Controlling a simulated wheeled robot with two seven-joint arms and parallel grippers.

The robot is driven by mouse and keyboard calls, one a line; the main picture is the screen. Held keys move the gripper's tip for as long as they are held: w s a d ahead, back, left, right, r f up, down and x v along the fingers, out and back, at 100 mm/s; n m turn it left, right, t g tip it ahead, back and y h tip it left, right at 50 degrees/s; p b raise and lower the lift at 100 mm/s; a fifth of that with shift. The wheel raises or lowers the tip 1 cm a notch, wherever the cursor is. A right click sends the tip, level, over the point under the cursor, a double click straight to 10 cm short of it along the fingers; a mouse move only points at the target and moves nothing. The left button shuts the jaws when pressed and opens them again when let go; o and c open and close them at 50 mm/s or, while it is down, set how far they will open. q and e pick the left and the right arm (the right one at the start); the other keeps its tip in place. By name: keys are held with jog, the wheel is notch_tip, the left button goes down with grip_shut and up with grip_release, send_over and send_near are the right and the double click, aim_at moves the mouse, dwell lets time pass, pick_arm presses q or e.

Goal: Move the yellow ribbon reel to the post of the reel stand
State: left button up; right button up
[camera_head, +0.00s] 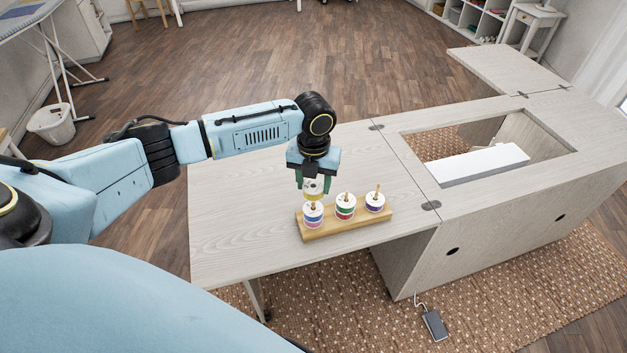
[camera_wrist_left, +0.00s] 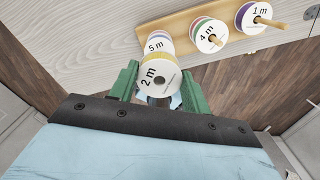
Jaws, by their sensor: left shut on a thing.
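The yellow ribbon reel (camera_head: 314,195) has a white face, marked "2 m" in the left wrist view (camera_wrist_left: 160,80). My left gripper (camera_head: 314,187) is shut on it, with a green finger on either side. It holds the reel above the left post of the wooden reel stand (camera_head: 358,224). That post carries a pink and blue reel (camera_head: 313,216), marked "5 m" in the left wrist view (camera_wrist_left: 157,45). The post's tip shows just under the held reel; I cannot tell whether it enters the hole. My right gripper is not in view.
The middle post carries a red and green reel (camera_head: 345,208); the right post carries a purple reel (camera_head: 375,202). The stand is near the front edge of the cabinet's pale wooden top (camera_head: 240,226). An opening with a white block (camera_head: 480,165) lies to the right.

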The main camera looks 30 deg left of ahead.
pick_arm(q)
jog(key=shift+f, duration=0.3)
jog(key=shift+f, duration=0.35)
jog(key=shift+f, duration=0.2)
jog(key=shift+f+b, duration=1.05)
jog(key=shift+f, duration=0.4)
jog(key=o, duration=1)
notch_tip(320, 180, up, 14)
jog(key=shift+f+p, duration=0.25)
jog(key=shift+p, duration=0.2)
